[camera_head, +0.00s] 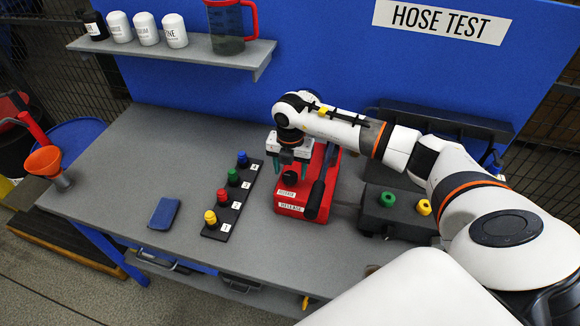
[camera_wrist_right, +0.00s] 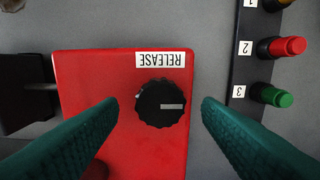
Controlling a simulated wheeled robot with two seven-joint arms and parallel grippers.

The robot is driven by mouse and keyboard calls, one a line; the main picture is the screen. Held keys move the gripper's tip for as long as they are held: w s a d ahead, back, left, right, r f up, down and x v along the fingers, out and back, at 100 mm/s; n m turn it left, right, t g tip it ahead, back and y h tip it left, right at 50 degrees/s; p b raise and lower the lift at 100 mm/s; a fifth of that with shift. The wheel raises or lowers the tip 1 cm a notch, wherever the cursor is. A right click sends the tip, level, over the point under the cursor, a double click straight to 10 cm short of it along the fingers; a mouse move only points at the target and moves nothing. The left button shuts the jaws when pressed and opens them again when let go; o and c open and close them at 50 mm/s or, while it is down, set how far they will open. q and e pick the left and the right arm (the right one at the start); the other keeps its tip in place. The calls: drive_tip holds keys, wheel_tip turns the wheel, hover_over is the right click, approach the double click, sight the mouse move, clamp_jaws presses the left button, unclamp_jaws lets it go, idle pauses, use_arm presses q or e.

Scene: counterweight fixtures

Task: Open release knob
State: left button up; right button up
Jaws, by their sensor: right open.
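The release knob (camera_wrist_right: 161,103) is a round black dial with a light pointer mark, on the red pump body (camera_wrist_right: 85,80) under a white RELEASE label (camera_wrist_right: 160,59). In the wrist view the mark points to the right. My right gripper (camera_wrist_right: 160,108) is open, with one green finger on each side of the knob and a visible gap to it in the picture. In the head view the right gripper (camera_head: 290,160) hangs over the red pump (camera_head: 290,203), above the black knob (camera_head: 290,178). Whether the fingers are level with the knob is unclear. My left gripper is not in view.
A black strip with colored plugs (camera_head: 222,222) stands left of the pump. The pump's black lever (camera_head: 318,192) is close on its right, beside a dark block with green and yellow fittings (camera_head: 395,215). A blue pad (camera_head: 164,214) lies left.

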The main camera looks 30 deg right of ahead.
drive_tip(key=shift+f, duration=0.9)
drive_tip(key=shift+c, duration=0.3)
drive_tip(key=c, duration=0.9)
drive_tip(key=shift+c, duration=0.2)
